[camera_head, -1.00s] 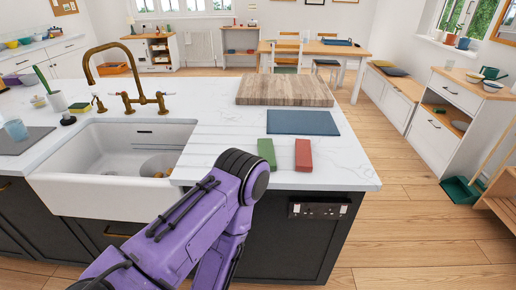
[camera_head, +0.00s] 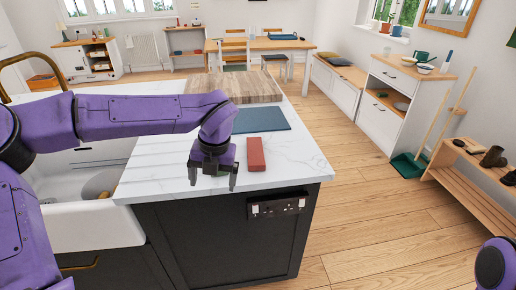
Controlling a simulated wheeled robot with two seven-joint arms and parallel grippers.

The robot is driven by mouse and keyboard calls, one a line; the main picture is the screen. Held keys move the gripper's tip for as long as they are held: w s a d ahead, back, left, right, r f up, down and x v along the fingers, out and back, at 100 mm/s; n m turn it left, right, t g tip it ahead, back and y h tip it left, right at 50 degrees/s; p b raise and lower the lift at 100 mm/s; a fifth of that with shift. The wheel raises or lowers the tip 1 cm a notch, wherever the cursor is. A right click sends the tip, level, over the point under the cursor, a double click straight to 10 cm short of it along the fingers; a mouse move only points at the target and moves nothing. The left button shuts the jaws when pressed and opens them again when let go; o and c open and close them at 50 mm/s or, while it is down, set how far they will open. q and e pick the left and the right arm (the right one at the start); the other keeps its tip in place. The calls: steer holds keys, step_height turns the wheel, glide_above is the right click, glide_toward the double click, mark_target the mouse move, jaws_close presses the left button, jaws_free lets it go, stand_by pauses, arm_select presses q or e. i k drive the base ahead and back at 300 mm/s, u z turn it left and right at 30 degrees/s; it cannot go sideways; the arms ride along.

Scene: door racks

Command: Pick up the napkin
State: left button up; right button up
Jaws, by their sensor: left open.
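A red folded-looking block (camera_head: 256,154) lies on the white counter (camera_head: 290,165) near its front edge. A dark blue flat sheet (camera_head: 262,119) lies behind it. I cannot tell for sure which of these is the napkin. My left gripper (camera_head: 212,178) points down over the front of the counter, just left of the red block, with its two fingers apart and nothing seen between them. A green block seen earlier beside the red one is hidden behind my left gripper. My right gripper is out of view; a purple part of mine shows at the lower right.
A wooden board (camera_head: 235,88) lies at the counter's back. A white sink (camera_head: 95,220) is on the left, partly behind my left arm. Sockets (camera_head: 277,205) sit on the dark counter front. The wooden floor (camera_head: 370,210) to the right is clear up to the bench.

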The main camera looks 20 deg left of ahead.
mark_target(256, 160)
steer(key=i, duration=0.85)
